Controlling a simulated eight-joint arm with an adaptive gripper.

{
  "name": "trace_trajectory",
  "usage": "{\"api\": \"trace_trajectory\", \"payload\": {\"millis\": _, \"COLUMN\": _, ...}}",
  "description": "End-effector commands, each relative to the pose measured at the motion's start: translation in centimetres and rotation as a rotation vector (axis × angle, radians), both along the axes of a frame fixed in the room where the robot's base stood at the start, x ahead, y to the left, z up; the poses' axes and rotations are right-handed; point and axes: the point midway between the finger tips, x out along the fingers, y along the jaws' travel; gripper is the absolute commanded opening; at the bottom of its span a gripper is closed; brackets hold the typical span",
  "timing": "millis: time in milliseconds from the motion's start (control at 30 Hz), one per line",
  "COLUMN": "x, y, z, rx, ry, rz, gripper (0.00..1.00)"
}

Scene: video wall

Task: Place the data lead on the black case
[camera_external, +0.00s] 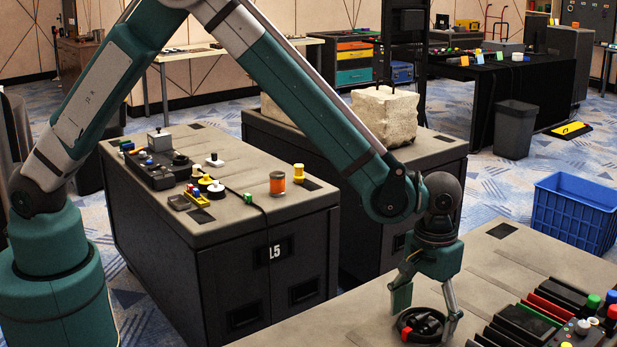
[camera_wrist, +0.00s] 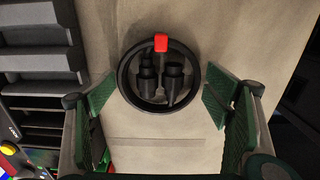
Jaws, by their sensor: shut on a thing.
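The data lead (camera_external: 425,325) appears as a black round coil with dark plugs inside and a red tab. In the wrist view, the data lead (camera_wrist: 173,80) lies between the two green finger pads, with the red tab at its top edge. My gripper (camera_external: 426,314) points down and is shut on the coil from both sides, at or just above the grey-brown top at lower right; any gap below is unclear. A black case (camera_external: 270,270) marked "L5" with a grey-brown top stands left of my gripper. Another black case (camera_external: 440,158) stands behind, carrying pale stone blocks.
Black modules (camera_external: 525,322) with coloured knobs lie right of my gripper. A blue crate (camera_external: 573,212) stands on the floor at right.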

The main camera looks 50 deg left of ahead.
Motion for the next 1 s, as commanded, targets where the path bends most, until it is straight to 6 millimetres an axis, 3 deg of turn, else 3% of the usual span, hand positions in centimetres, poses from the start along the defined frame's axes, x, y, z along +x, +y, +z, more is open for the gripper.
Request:
{"api": "trace_trajectory", "payload": {"millis": 133, "x": 0.0, "y": 0.0, "z": -0.3, "rx": 0.000, "ry": 0.000, "rz": 0.000, "gripper": 0.64}}
{"api": "trace_trajectory", "payload": {"millis": 167, "x": 0.0, "y": 0.0, "z": -0.3, "rx": 0.000, "ry": 0.000, "rz": 0.000, "gripper": 0.79}}
{"api": "trace_trajectory", "payload": {"millis": 267, "x": 0.0, "y": 0.0, "z": -0.3, "rx": 0.000, "ry": 0.000, "rz": 0.000, "gripper": 0.92}}
{"api": "trace_trajectory", "payload": {"millis": 767, "x": 0.0, "y": 0.0, "z": 0.1, "rx": 0.000, "ry": 0.000, "rz": 0.000, "gripper": 0.92}}
{"api": "trace_trajectory", "payload": {"millis": 1000, "x": 0.0, "y": 0.0, "z": 2.4, "rx": 0.000, "ry": 0.000, "rz": 0.000, "gripper": 0.92}}
